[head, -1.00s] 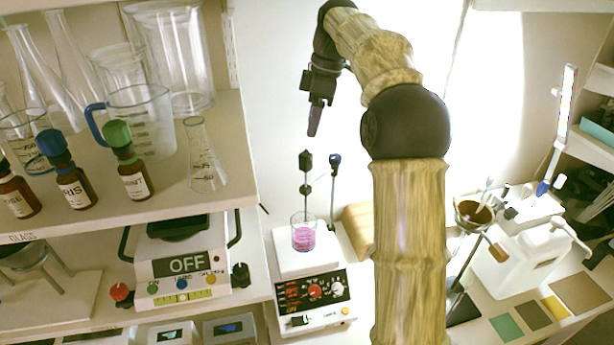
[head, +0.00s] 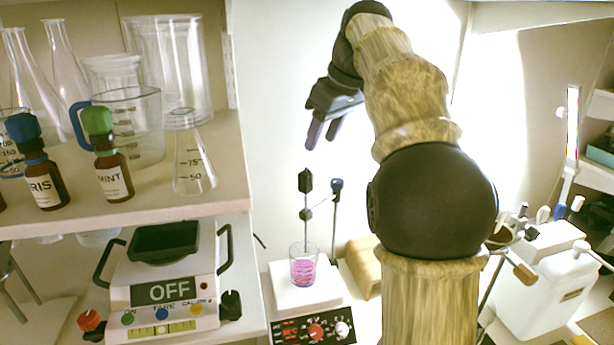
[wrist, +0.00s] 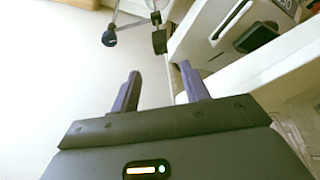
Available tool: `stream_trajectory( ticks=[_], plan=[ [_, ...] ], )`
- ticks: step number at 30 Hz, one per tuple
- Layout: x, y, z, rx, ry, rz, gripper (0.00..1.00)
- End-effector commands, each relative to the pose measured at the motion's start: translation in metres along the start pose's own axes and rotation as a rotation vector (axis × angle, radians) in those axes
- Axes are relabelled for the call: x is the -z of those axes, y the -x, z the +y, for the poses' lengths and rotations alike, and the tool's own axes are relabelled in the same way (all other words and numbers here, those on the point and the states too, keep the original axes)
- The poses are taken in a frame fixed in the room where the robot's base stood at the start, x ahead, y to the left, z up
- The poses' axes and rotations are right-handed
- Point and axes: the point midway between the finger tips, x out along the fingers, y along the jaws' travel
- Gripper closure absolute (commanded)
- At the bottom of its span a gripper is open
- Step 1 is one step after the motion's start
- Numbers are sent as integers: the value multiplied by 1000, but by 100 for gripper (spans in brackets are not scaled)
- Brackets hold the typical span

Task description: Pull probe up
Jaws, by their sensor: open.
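The probe (head: 305,181) is a thin upright rod with a black top and a black piece lower down. Its lower end goes into a glass beaker (head: 303,268) of pink liquid on a white hotplate stirrer (head: 295,296). A support rod with a dark blue knob (head: 336,185) stands just right of the probe. My gripper (head: 323,146) is open and empty, above the probe and slightly right of it, with its fingers pointing down. In the wrist view its two purple fingers (wrist: 160,88) are apart. A black knob (wrist: 158,41), likely the probe's top, shows beyond them, apart from them.
A shelf (head: 232,180) with bottles and glassware stands close on the left. Below it is a scale (head: 165,290) reading OFF. A white container (head: 545,285) stands at the right. The air around the probe's top is clear.

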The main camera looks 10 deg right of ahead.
Motion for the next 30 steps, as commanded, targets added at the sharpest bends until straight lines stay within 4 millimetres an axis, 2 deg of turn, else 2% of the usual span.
stream_trajectory(
  ticks=[18, 23, 30],
  plan=[
    [-1, -100, -1, 2, 2, -2, 55],
    [-1, -112, 0, 0, 2, -1, 55],
    [0, -114, 0, 0, 2, -1, 55]
  ],
)
